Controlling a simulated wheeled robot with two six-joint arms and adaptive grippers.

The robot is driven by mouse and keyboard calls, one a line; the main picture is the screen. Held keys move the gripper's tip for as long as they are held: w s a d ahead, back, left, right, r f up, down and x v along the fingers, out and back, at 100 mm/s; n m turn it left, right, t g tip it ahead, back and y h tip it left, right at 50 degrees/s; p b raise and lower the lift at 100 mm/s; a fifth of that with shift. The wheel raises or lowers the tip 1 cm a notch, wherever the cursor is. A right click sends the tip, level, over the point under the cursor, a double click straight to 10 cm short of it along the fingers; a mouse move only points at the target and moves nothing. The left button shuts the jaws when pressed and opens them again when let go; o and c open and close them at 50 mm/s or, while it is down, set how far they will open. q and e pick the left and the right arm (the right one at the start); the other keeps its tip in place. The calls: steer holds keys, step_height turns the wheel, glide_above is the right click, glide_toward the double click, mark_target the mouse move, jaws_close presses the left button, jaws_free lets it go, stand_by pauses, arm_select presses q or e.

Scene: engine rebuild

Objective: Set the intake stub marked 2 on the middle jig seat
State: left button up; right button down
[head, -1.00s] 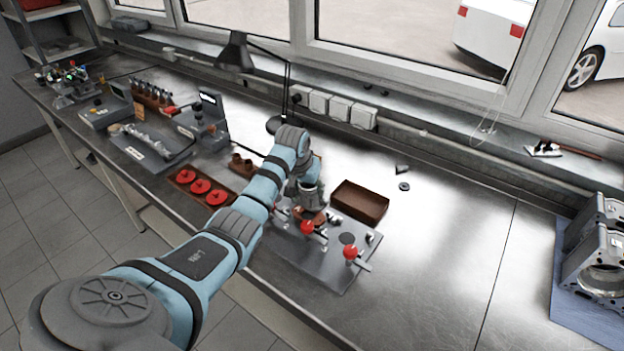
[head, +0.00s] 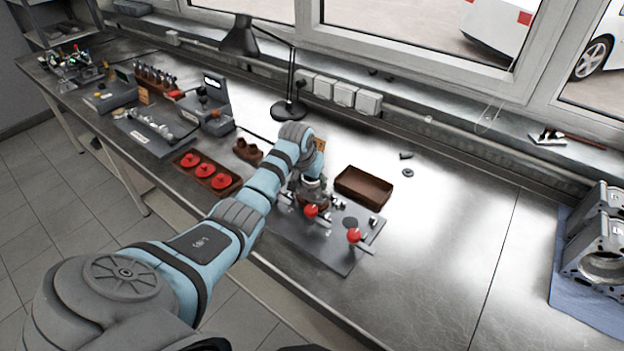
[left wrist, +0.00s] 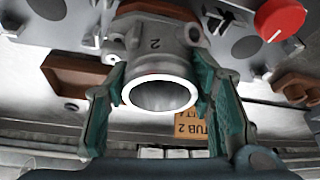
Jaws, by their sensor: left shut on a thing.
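The intake stub (left wrist: 160,65) is a grey metal tube with a flange and a "2" on its side. My left gripper (left wrist: 160,105) is shut on it, one teal finger on each side of the round mouth. In the head view my left gripper (head: 312,192) is over the jig plate (head: 335,257), and the arm partly hides the stub. In the left wrist view the stub is between two dark round seats, one on the left (left wrist: 45,10) and one on the right (left wrist: 245,48). I cannot tell whether its base touches the plate. My right gripper is not in view.
Red-knobbed clamps (head: 354,235) stand up from the jig plate close to the gripper. A brown tray (head: 375,203) lies behind it. The bench right of the plate is clear up to the blue mat (head: 592,312).

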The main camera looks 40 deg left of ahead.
arm_select(q)
steer(key=shift+w+f, duration=0.15)
steer(key=shift+f, duration=0.15)
stand_by(0.6)
steer(key=shift+f, duration=0.15)
steer(key=shift+f, duration=0.45)
stand_by(0.4)
steer(key=shift+r, duration=0.1)
steer(key=shift+f, duration=0.25)
stand_by(0.6)
